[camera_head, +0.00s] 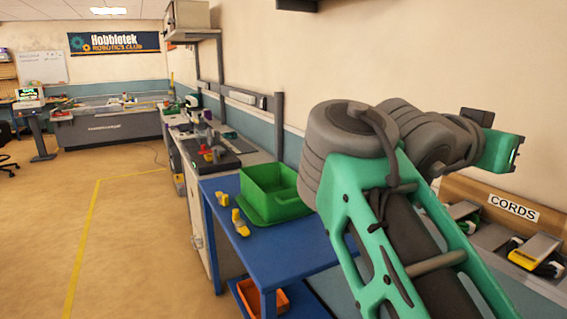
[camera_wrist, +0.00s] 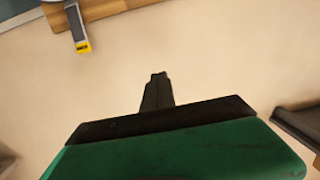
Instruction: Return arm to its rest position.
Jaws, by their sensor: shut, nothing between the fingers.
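My arm (camera_head: 405,210), green with dark grey joints, rises from the lower right of the head view and bends at the top, in front of the wall. The green end part (camera_head: 500,152) points right, and the fingers cannot be made out there. In the wrist view my gripper (camera_wrist: 157,78) has its dark fingers together at the centre, with nothing held. The pale wall fills most of the view behind them.
A blue table (camera_head: 290,247) carries a green bin (camera_head: 268,190) and small yellow parts (camera_head: 239,222). An orange bin (camera_head: 270,298) sits below. A wooden rack labelled CORDS (camera_head: 470,190) is at the right, close behind my arm. Open floor (camera_head: 130,240) lies to the left.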

